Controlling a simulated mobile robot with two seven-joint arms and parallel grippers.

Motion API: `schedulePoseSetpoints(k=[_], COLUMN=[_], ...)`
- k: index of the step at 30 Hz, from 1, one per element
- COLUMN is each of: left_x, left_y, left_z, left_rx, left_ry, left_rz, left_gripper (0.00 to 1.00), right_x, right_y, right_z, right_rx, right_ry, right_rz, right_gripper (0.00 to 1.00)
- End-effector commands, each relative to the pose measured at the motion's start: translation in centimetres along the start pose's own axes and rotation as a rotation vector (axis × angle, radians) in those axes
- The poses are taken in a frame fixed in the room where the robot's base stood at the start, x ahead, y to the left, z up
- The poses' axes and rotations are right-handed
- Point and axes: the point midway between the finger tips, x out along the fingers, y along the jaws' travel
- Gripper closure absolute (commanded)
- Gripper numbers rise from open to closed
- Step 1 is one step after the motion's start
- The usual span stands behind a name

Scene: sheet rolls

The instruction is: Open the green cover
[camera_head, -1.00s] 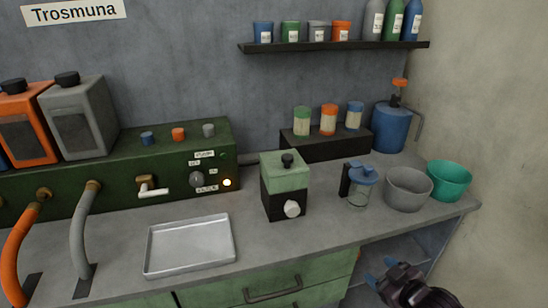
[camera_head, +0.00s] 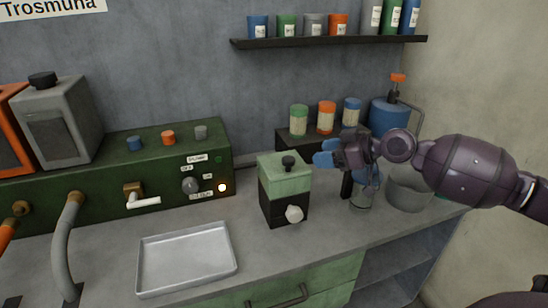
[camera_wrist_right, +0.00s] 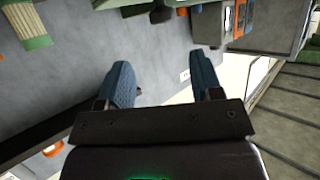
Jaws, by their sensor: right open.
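The green cover (camera_head: 285,176) is the upper part of a small box with a black knob (camera_head: 289,161) on top. It sits closed on the dark base (camera_head: 283,209), which has a white dial (camera_head: 294,214) on its front. My right gripper (camera_head: 324,152) has blue fingertips and is raised to the right of the cover, apart from it, pointing left. In the right wrist view its two blue fingers (camera_wrist_right: 165,82) stand apart with nothing between them. My left gripper is not in view.
A metal tray (camera_head: 186,291) lies front left of the box. A green machine (camera_head: 100,205) with a tap stands left. The lidded jar and grey bowl (camera_head: 408,190) are right, partly behind my arm. Small jars (camera_head: 326,117) stand on a riser behind.

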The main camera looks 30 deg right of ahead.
Motion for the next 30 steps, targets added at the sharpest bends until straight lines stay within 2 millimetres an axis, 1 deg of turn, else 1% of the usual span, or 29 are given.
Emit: schedulePoseSetpoints(k=[5,8,11,15,30], left_x=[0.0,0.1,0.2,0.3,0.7], left_y=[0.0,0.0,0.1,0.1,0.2], left_z=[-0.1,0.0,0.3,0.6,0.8], left_rx=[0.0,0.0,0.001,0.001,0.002], left_ry=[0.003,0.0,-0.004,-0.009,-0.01], left_rz=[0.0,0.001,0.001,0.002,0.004], left_gripper=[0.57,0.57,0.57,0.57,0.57], right_x=[0.2,0.7,1.6,3.3,9.3], right_y=[-0.3,-0.3,-0.3,-0.3,-0.4], right_z=[0.0,0.1,0.1,0.1,0.1], right_rx=[-0.022,-0.025,-0.025,-0.026,-0.023], right_ry=[0.0,0.0,0.0,0.0,0.001], right_rz=[-0.019,-0.018,-0.018,-0.018,-0.017], right_gripper=[0.4,0.4,0.4,0.4,0.4])
